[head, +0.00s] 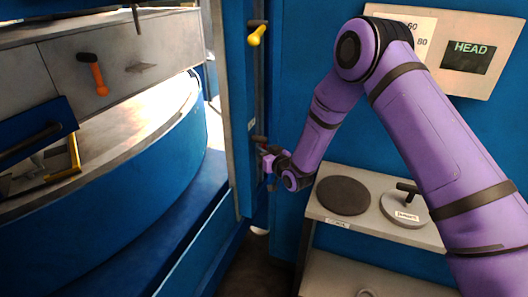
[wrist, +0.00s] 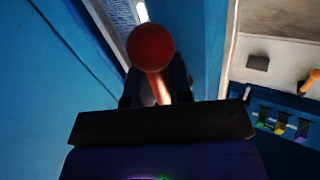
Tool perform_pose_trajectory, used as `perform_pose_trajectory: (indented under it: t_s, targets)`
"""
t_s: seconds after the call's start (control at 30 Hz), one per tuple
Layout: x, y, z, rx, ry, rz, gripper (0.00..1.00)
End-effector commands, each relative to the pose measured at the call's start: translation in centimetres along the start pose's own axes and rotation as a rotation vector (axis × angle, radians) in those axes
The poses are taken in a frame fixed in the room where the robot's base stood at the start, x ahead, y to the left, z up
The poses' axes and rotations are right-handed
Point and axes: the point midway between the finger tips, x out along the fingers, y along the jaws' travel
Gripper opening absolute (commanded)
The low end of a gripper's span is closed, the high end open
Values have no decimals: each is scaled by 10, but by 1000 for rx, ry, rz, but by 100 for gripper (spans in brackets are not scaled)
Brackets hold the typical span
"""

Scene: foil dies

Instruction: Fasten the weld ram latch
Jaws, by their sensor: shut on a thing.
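My gripper (head: 266,163) is at the side of the blue upright post in the head view, low on its slot. In the wrist view my gripper (wrist: 155,84) is shut on a red lever (wrist: 151,47), its round red knob standing out beyond the dark fingers. In the head view the lever is mostly hidden behind my gripper; a small dark red part (head: 260,139) shows just above it. I cannot read any label that tells which lever is the weld ram latch.
An orange-handled lever (head: 98,80) hangs on the grey panel at left, above a curved blue machine body (head: 130,165). A shelf (head: 385,232) at right holds a dark disc (head: 343,195) and a grey handled disc (head: 405,212). A HEAD display (head: 468,57) is above.

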Motion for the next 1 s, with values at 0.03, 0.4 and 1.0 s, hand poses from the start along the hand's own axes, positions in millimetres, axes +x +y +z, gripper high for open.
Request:
perform_pose_trajectory:
  t_s: [0.03,0.4,1.0]
  targets:
    - [-1,0,-1,24,-15,2,0]
    - [-9,-11,-4,294,-194,2,0]
    - [-19,-26,-18,748,-495,2,0]
